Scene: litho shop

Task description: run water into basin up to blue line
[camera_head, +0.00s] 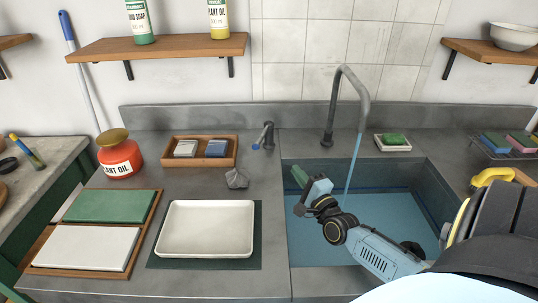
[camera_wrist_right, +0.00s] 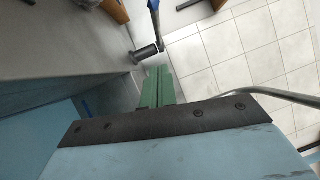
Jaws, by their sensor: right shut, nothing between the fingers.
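The basin (camera_head: 425,172) is sunk in the grey counter and holds blue water (camera_head: 305,240). The curved tap spout (camera_head: 343,75) stands behind it, and a blue stream (camera_head: 353,165) runs from it into the basin. The tap handle (camera_head: 268,136), a dark post with a blue-tipped lever, stands left of the spout; it also shows in the right wrist view (camera_wrist_right: 146,52). My right gripper (camera_head: 299,175) is shut and empty, over the left part of the basin, apart from the handle. My left gripper is out of view.
A grey crumpled lump (camera_head: 237,179) lies on the counter left of the basin. A white tray (camera_head: 205,252) lies in front of it. A wooden tray (camera_head: 170,161) and a red plant oil jar (camera_head: 119,155) stand farther left. A soap dish (camera_head: 393,148) is behind the basin.

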